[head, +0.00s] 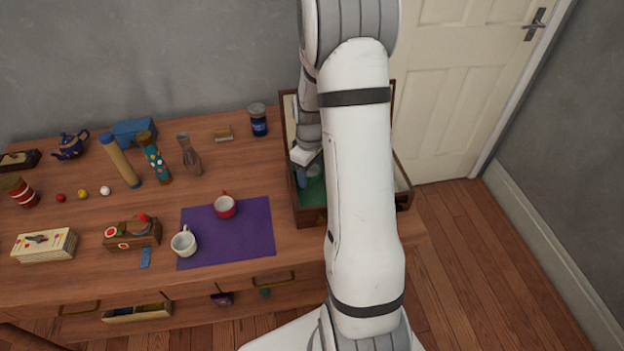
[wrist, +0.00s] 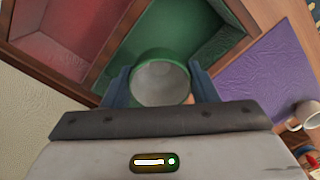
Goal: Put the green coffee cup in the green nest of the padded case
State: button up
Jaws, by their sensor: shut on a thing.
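My gripper (wrist: 160,88) is shut on the green coffee cup (wrist: 160,82), with one finger on each side of it. The cup's green rim and pale inside face the wrist camera. The cup is over the green nest (wrist: 207,32) of the padded case (head: 309,218), which stands at the right end of the table. I cannot tell whether the cup touches the nest floor. In the head view my gripper (head: 306,175) is inside the case outline, and my arm hides much of the case. A red nest (wrist: 62,40) lies beside the green one, past a wooden divider.
A purple mat (head: 250,236) left of the case holds a red cup (head: 225,206) and a white cup (head: 183,242). A dark blue jar (head: 258,120) stands near the case's back left corner. Bottles, a teapot (head: 70,146) and boxes stand further left.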

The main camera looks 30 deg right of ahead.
aim_at(311, 182)
jog(key=shift+s+f, duration=0.1)
jog(key=shift+f, duration=0.55)
notch_tip(311, 182, down, 3)
jog(key=shift+d+r, duration=0.1)
jog(key=shift+f, duration=0.25)
jog(key=o, duration=0.7)
jog(key=shift+r, duration=0.1)
jog(key=shift+r, duration=0.1)
